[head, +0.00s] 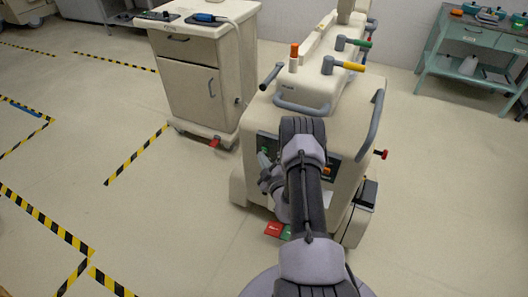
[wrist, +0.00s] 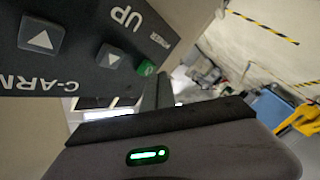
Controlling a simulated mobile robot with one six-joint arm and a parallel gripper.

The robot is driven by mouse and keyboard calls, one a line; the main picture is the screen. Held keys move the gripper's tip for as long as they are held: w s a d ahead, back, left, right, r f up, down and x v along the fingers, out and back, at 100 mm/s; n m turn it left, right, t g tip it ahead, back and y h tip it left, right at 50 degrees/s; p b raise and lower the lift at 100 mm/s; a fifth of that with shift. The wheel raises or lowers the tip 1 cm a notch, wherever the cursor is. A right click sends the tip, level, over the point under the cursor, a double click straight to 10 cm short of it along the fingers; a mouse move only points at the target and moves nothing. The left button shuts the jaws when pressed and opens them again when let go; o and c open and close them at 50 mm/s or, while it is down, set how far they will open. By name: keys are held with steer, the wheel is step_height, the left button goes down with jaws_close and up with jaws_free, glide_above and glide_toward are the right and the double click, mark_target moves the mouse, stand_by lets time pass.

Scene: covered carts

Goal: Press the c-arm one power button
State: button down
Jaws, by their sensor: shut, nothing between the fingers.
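The C-arm unit (head: 340,128) is a cream cart with a dark control panel on its front, largely hidden behind my arm. In the wrist view the dark panel (wrist: 85,65) fills the upper left, with "C-ARM", "UP" and "POWER" lettering and two grey arrow buttons. A small green power button (wrist: 146,69) sits at the panel's lower right edge. My gripper (head: 265,163) is shut and empty, close to the left part of the panel. In the wrist view its dark fingers (wrist: 158,90) point toward the area just beside the green button. I cannot tell whether they touch it.
A cream cabinet cart (head: 190,85) stands to the left behind the unit. Red and green pedals (head: 274,229) lie at the unit's base. A teal table (head: 470,45) with tools is at the back right. The floor at left is clear, with yellow-black tape (head: 45,220).

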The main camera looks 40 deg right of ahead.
steer(key=shift+a, duration=0.15)
steer(key=s+a+p, duration=0.1)
steer(key=s+a, duration=0.1)
steer(key=a, duration=0.3)
steer(key=shift+s+a, duration=0.2)
steer(key=shift+a, duration=0.05)
